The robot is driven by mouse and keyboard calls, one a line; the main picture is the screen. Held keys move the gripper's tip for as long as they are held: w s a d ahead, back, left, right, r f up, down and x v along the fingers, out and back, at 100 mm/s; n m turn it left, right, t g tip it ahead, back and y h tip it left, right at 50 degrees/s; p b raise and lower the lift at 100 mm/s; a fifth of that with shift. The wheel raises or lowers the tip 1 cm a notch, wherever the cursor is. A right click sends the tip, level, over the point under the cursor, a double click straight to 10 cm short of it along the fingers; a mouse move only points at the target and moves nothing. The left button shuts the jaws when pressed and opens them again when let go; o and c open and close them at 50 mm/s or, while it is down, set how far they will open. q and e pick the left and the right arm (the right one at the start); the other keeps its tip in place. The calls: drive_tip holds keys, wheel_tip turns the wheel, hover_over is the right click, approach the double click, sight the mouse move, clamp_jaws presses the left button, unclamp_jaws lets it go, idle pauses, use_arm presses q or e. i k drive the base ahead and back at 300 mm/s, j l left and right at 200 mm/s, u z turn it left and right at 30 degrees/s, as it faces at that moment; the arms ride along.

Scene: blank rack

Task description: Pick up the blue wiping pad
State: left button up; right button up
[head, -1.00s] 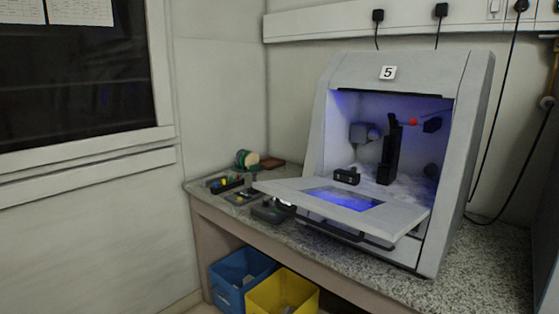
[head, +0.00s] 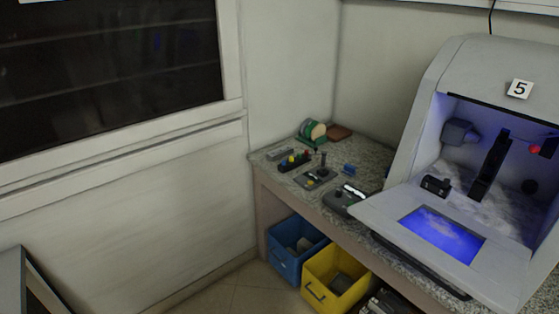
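A small blue object (head: 349,169) lies on the speckled counter (head: 375,157), left of the white machine and behind a dark grey device. It may be the blue wiping pad, but it is too small to be sure. Neither of my grippers shows in the head view.
The white machine (head: 430,130) marked 5 has its front flap lowered over the counter edge. Left of it are a dark grey device (head: 345,199), small tools (head: 294,161) and a green reel (head: 313,131). Blue (head: 285,262) and yellow (head: 318,290) bins stand below. Floor shows at left.

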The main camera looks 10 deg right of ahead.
sight(349, 170)
drive_tip(key=i+j+u, duration=0.25)
drive_tip(key=i+u, duration=0.3)
drive_tip(key=i, duration=0.15)
drive_tip(key=i+z, duration=0.25)
drive_tip(key=z, duration=0.2)
drive_tip(key=i+z, duration=0.25)
drive_tip(key=z, duration=0.15)
drive_tip(key=i+j+z, duration=0.15)
drive_tip(key=z, duration=0.3)
drive_tip(key=i, duration=0.1)
